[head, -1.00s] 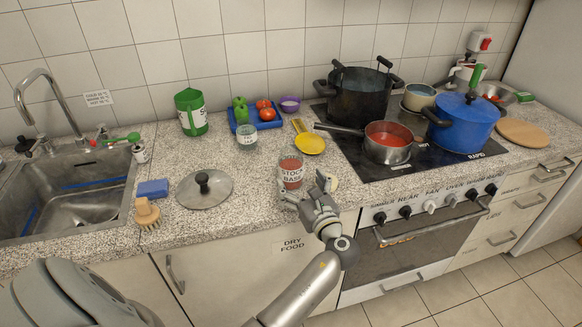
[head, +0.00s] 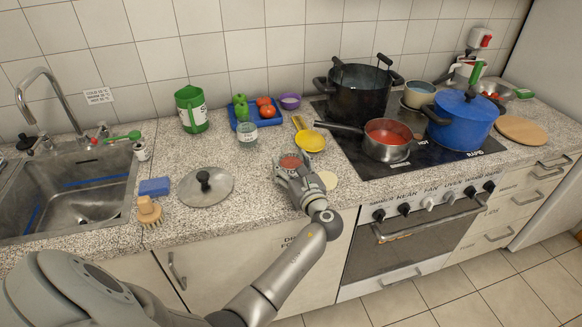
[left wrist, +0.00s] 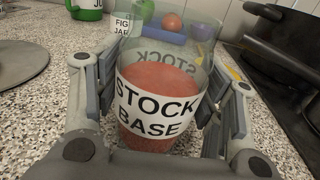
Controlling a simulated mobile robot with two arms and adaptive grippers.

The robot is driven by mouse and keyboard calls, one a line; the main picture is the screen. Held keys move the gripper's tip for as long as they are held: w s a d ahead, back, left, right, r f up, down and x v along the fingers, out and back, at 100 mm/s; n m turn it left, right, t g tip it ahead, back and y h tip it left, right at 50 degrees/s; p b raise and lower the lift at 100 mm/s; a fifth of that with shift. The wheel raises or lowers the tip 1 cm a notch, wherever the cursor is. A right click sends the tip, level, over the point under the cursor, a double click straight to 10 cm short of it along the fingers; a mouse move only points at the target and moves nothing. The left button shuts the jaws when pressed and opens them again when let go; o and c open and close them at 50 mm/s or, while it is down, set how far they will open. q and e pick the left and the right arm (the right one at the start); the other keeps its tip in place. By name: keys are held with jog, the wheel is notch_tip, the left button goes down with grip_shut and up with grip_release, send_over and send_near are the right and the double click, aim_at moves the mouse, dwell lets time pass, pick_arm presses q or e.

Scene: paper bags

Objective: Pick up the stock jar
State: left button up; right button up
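The stock jar (left wrist: 158,115) is a clear glass jar with reddish contents and a white "STOCK BASE" label. It stands upright on the counter. In the head view its top (head: 290,162) shows just beyond my left gripper (head: 292,172), which hides most of it. In the left wrist view the fingers of my left gripper (left wrist: 160,95) are spread on either side of the jar, with the jar between them. A narrow gap seems to show at the left finger; contact on the right side is unclear. My right gripper is not in view.
A pot lid (head: 206,186) lies left of the jar. A yellow spoon rest (head: 311,141), the fig jar (head: 246,135) and a blue tray (head: 268,123) with vegetables are behind it. A pale round disc (head: 327,180) lies close right. The hob holds a saucepan (head: 386,150) and pots.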

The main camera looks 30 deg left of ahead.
pick_arm(q)
jog(key=c, duration=0.7)
jog(key=shift+c, duration=0.3)
jog(key=shift+r, duration=0.15)
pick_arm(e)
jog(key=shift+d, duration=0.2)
